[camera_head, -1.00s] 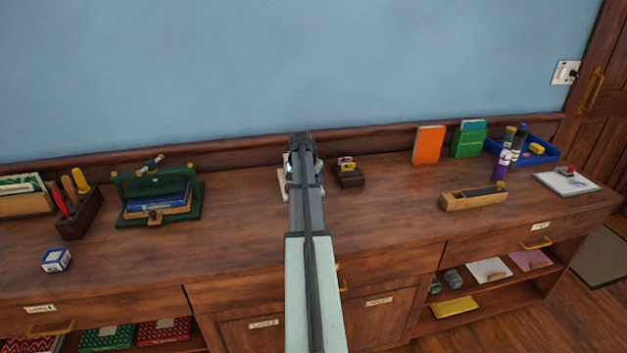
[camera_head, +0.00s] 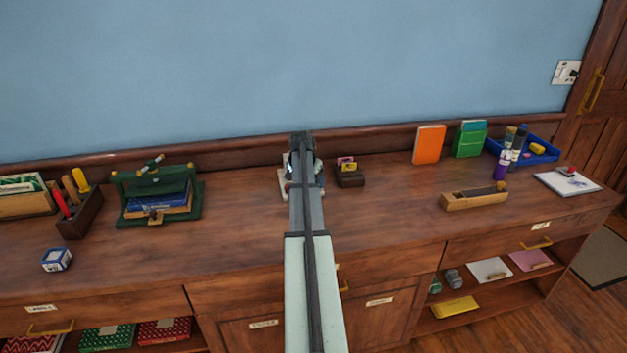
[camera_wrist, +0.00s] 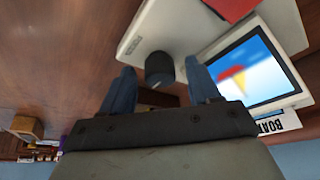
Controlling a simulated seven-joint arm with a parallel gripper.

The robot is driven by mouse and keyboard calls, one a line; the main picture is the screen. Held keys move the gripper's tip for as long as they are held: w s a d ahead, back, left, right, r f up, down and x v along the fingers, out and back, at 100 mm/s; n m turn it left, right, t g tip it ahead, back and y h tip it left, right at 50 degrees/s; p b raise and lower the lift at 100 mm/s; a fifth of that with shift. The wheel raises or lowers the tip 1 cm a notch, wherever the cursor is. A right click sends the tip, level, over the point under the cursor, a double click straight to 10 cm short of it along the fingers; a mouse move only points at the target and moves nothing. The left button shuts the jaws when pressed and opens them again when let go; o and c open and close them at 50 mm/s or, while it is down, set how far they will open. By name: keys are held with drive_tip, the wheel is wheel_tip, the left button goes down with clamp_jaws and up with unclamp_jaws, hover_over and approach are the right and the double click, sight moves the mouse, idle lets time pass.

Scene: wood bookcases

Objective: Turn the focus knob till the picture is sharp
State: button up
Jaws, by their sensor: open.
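The viewer is a pale box (camera_wrist: 150,30) with a dark round knob (camera_wrist: 159,69) on its face, seen in the wrist view. Its screen (camera_wrist: 262,88) shows a blurred red, yellow and white shape on blue. My gripper (camera_wrist: 160,67) is open, with one blue finger on each side of the knob. There looks to be a gap on the left; I cannot tell whether the right finger touches.
A card lettered "BOAT" (camera_wrist: 278,123) is by the screen, and a red item (camera_wrist: 232,8) lies at the viewer's far side. In the head view, a small dark box (camera_head: 350,180) stands just right of my arm.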

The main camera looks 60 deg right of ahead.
drive_tip(key=v, duration=1.4)
drive_tip(key=shift+f, duration=0.1)
